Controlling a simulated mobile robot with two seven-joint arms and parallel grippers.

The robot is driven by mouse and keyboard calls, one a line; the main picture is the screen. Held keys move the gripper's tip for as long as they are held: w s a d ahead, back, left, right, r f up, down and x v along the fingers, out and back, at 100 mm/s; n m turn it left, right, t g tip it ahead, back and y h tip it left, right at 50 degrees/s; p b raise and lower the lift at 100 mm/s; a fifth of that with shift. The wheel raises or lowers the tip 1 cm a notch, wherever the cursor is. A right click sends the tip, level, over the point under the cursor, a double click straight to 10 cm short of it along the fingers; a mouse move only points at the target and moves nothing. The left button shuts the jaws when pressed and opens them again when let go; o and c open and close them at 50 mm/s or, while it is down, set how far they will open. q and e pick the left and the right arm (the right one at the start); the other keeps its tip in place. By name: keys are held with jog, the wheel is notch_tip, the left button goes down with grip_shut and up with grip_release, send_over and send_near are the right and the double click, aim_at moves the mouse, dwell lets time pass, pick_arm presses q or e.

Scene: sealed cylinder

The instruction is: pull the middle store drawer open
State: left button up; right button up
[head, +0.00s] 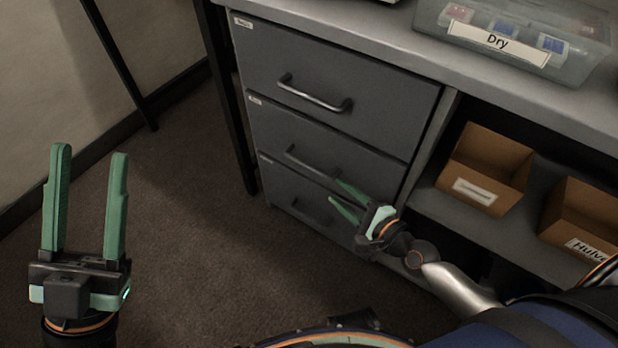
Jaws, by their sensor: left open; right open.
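The grey store cabinet has a stack of three drawers. The middle drawer (275,132) looks shut, flush with the top drawer (330,68) and the bottom drawer (283,186). Its bar handle (305,163) runs across its front, and the right end is partly hidden by my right gripper. My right gripper (341,194) is open, its green fingers pointing left at the right end of that handle. I cannot tell whether they touch it. My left gripper (91,150) is open and empty, pointing up over the floor at the left, well away from the cabinet.
A clear box labelled Dry (515,40) stands on the worktop (400,48). Cardboard bins (487,165) sit on the open shelf right of the drawers. A dark post (228,100) stands at the cabinet's left edge. The floor (200,230) before the drawers is clear.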

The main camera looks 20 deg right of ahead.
aim_at(313, 170)
jog(key=b+x, duration=0.2)
jog(key=x, duration=1)
jog(key=shift+w, duration=0.35)
jog(key=shift+c, duration=0.4)
grip_shut()
dwell(0.5)
